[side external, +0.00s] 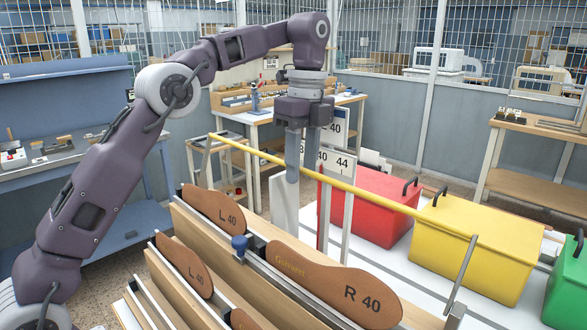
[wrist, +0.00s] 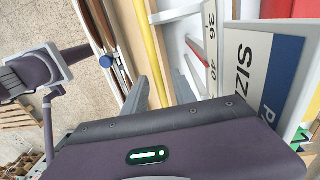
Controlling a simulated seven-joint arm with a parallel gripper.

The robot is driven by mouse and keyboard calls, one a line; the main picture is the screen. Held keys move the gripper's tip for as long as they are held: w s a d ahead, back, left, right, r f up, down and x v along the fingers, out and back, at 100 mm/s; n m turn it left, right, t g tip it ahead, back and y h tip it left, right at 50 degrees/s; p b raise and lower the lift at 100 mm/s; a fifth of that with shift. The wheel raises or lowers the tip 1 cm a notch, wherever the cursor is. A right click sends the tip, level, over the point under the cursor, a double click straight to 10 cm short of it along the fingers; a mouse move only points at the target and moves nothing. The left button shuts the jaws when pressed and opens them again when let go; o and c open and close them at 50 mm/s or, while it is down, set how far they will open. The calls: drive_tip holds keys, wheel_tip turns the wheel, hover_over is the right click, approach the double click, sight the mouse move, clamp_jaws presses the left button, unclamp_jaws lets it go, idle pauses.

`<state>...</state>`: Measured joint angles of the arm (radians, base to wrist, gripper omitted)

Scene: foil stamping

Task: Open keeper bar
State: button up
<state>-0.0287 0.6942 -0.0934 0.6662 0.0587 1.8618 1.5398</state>
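The keeper bar is a long yellow rod (side external: 375,199) that slopes across the rack from upper left to lower right in the side view. A grey arm (side external: 462,268) joins its right end, and another grey arm (side external: 205,158) stands at its left end. My gripper (side external: 302,174) points down at the bar's left-middle part, with its two grey fingers apart. In the wrist view the yellow bar (wrist: 150,45) runs between the spread fingers of my gripper (wrist: 158,76). I cannot tell whether either finger touches it.
Boards with brown L 40 (side external: 213,208) and R 40 (side external: 335,285) soles stand below the bar, with a blue knob (side external: 240,243) between. Size cards (side external: 341,165) stand close behind the gripper. Red (side external: 370,205), yellow (side external: 470,250) and green (side external: 567,285) bins sit at right.

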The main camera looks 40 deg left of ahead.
drive_tip(key=s+f+t, duration=0.1)
drive_tip(key=s+f, duration=0.1)
drive_tip(key=s, duration=0.3)
drive_tip(key=s+f+t, duration=0.1)
drive_tip(key=s+f, duration=0.2)
drive_tip(key=s, duration=0.2)
drive_tip(key=s+f, duration=0.3)
drive_tip(key=s, duration=0.2)
drive_tip(key=shift+s+t, duration=0.2)
drive_tip(key=shift+t, duration=0.2)
wheel_tip(320, 180, up, 7)
drive_tip(key=s, duration=0.1)
drive_tip(key=s+f+n+t, duration=0.1)
drive_tip(key=s+n, duration=0.6)
drive_tip(key=n, duration=0.2)
drive_tip(key=s+f+n+t, duration=0.2)
drive_tip(key=s+n, duration=0.4)
drive_tip(key=n, duration=0.3)
drive_tip(key=shift+s+f+t, duration=0.25)
drive_tip(key=shift+s+t, duration=0.05)
drive_tip(key=shift+s, duration=0.1)
